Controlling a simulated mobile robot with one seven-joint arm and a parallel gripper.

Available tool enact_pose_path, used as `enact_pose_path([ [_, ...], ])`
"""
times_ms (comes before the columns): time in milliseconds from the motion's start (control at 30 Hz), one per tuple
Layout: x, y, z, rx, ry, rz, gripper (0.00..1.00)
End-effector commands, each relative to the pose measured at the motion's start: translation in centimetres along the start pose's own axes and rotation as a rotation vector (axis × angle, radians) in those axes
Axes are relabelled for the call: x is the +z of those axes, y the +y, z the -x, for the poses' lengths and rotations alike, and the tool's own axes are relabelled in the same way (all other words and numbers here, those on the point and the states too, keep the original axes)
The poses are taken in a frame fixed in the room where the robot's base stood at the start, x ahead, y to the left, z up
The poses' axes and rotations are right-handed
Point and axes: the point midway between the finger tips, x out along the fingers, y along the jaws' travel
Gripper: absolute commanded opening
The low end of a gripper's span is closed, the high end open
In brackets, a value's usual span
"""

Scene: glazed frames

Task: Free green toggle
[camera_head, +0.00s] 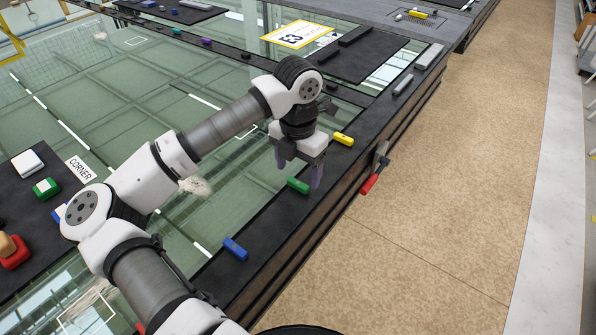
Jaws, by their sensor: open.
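The green toggle (297,186) is a small rounded block lying on the dark frame edge near the middle of the view. My gripper (298,175) points down over it, with its two purple-grey fingers spread apart. The green toggle shows between and just below the fingers, and one finger overlaps its right end in the picture. I cannot tell whether a finger touches it. Nothing is held between the jaws.
A blue toggle (235,249) and a yellow toggle (343,139) sit on the same edge. A red-handled clamp (373,178) juts from its side. A dark mat (28,228) at left holds several blocks, one green (46,188). Glass lies left; open floor (440,220) right.

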Motion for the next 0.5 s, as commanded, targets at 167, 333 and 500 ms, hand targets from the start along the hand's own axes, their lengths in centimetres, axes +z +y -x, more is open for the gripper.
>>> enact_pose_path([
  [167, 0.0, 0.0, -2.3, -0.002, 0.0, 0.0, 0.73],
  [333, 0.0, 0.0, -3.3, 0.0, 0.0, 0.0, 0.73],
  [500, 0.0, 0.0, -3.4, 0.0, 0.0, 0.0, 0.73],
])
